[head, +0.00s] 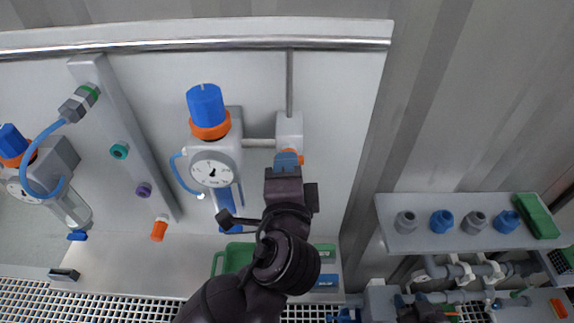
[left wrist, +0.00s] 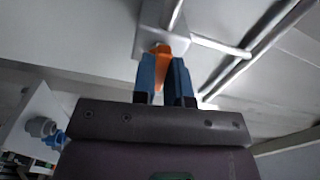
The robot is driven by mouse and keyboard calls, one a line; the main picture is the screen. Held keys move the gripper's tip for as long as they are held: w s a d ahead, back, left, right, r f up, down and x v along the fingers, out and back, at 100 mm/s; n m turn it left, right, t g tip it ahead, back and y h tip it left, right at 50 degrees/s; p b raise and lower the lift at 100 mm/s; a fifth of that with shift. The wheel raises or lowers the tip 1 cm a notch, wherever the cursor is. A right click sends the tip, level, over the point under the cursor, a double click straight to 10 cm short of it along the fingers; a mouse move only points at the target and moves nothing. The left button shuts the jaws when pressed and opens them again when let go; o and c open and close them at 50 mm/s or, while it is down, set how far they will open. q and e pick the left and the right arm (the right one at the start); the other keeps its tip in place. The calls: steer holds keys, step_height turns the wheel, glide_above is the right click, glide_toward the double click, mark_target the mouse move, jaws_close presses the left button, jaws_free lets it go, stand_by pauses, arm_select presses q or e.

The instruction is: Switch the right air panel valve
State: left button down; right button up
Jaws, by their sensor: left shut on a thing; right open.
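The right air panel valve is a grey block (head: 290,130) with an orange handle (head: 301,160) on the right side of the white panel. My left gripper (head: 286,160) is at this handle, its blue fingers shut on it. In the left wrist view the orange handle (left wrist: 161,62) sits between the two blue fingers (left wrist: 164,78), under the grey block (left wrist: 158,25). The fingers cover much of the handle. My right gripper (head: 422,304) is low at the right, dark and partly cut off by the bottom edge; it is open, away from the valve.
A regulator with a blue knob (head: 206,105) and gauge (head: 212,170) is left of the valve. A pipe (head: 290,80) runs up from the block. A shelf (head: 400,235) with grey and blue fittings stands right. A green tray (head: 236,257) lies below the panel.

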arm_select(q)
steer(key=shift+r+m, duration=0.1)
steer(key=shift+m, duration=0.5)
steer(key=c, duration=1.1)
jaws_free()
steer(key=shift+c, duration=0.2)
arm_select(e)
steer(key=shift+s, duration=0.1)
